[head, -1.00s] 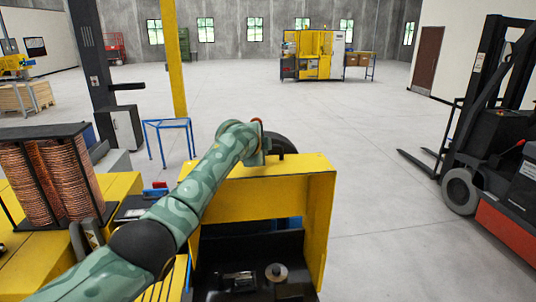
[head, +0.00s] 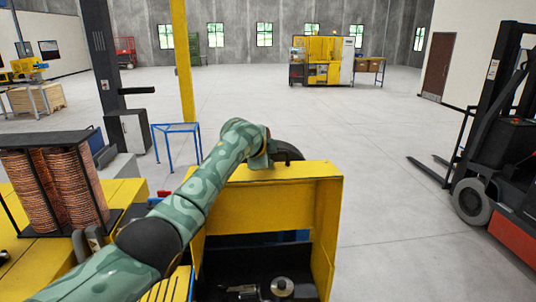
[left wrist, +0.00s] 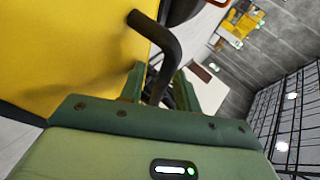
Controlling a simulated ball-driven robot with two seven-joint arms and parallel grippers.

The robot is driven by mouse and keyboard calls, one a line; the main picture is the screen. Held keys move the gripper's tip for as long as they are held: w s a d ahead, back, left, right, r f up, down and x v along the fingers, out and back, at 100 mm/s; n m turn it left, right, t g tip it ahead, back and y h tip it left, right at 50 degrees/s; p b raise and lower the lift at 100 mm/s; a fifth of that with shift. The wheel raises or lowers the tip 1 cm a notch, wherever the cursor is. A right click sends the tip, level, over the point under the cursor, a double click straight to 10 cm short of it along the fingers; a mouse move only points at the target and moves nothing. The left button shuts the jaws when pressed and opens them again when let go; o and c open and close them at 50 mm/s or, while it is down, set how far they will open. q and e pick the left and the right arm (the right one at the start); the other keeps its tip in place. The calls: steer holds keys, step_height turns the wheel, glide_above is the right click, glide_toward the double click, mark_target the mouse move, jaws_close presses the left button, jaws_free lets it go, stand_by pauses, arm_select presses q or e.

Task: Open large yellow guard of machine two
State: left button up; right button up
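The large yellow guard (head: 275,197) is a boxy hood in the lower middle of the head view. A dark interior shows below its upper panel. My left gripper (head: 275,153) is at its top edge, beside a curved black handle (head: 291,151). In the left wrist view the yellow panel (left wrist: 70,45) fills the left side. The black handle (left wrist: 160,42) bends down between the two green fingers of my left gripper (left wrist: 168,88). A gap shows between handle and right finger, so the gripper looks open around it. My right gripper is in neither view.
Copper coils (head: 60,185) in a black rack stand at left on yellow machinery. A blue-framed stand (head: 177,143) is behind my left arm. A forklift (head: 505,150) is at right, with clear grey floor between it and the guard.

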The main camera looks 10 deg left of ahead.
arm_select(q)
steer(key=shift+f, duration=0.1)
steer(key=shift+s+r, duration=0.3)
steer(key=shift+s, duration=0.05)
steer(key=b+v, duration=0.3)
steer(key=v, duration=1.2)
steer(key=shift+s+r, duration=0.15)
steer(key=shift+s, duration=0.05)
steer(key=shift+a, duration=0.15)
